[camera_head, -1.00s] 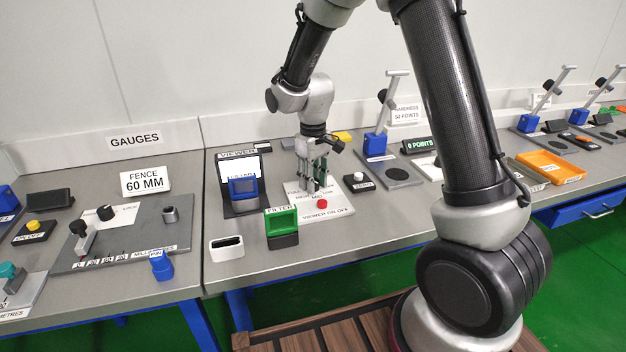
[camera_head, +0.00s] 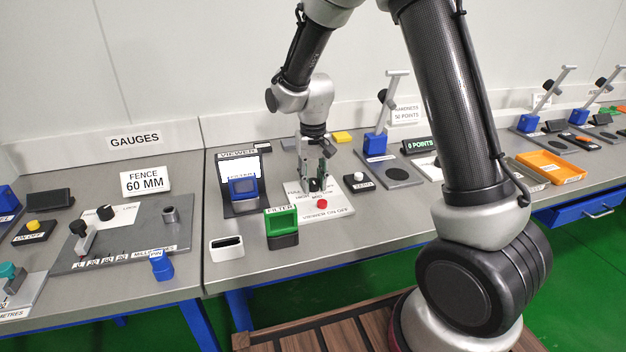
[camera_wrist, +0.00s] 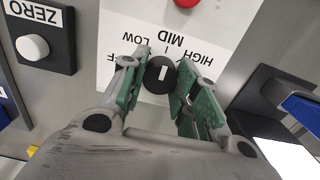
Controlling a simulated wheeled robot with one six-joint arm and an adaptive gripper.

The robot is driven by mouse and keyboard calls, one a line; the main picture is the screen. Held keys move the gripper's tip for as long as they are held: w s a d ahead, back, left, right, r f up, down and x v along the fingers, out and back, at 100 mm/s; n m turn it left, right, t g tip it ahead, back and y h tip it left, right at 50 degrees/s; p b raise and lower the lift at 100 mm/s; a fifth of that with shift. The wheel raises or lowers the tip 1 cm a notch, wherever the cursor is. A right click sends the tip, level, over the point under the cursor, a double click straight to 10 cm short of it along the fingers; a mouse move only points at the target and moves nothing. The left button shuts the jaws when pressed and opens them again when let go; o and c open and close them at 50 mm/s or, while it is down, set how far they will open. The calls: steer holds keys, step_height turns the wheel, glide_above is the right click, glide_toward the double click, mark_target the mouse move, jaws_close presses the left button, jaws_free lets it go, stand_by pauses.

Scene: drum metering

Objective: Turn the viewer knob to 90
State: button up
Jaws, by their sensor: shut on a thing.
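The viewer knob (camera_wrist: 160,75) is a round black knob with a white pointer line, on a white plate (camera_head: 333,206) lettered LOW, MID and HIGH. In the wrist view its line points roughly toward MID. My gripper (camera_wrist: 161,78) has its green pads on either side of the knob and is shut on it. In the head view my gripper (camera_head: 315,183) comes down over the plate and partly hides the knob. The viewer (camera_head: 243,187), a blue-framed unit with a black back, stands left of the plate. A red on/off button (camera_head: 322,204) sits on the plate in front of the knob.
A ZERO button box (camera_head: 359,181) stands close right of the plate. A green-framed filter box (camera_head: 281,226) and a white slotted block (camera_head: 226,248) are at the front left. A yellow block (camera_head: 341,137) lies behind my gripper.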

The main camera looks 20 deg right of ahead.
mark_target(313, 181)
steer(key=o, duration=1)
steer(key=shift+o, duration=0.2)
steer(key=shift+r, duration=0.1)
step_height(313, 181, up, 12)
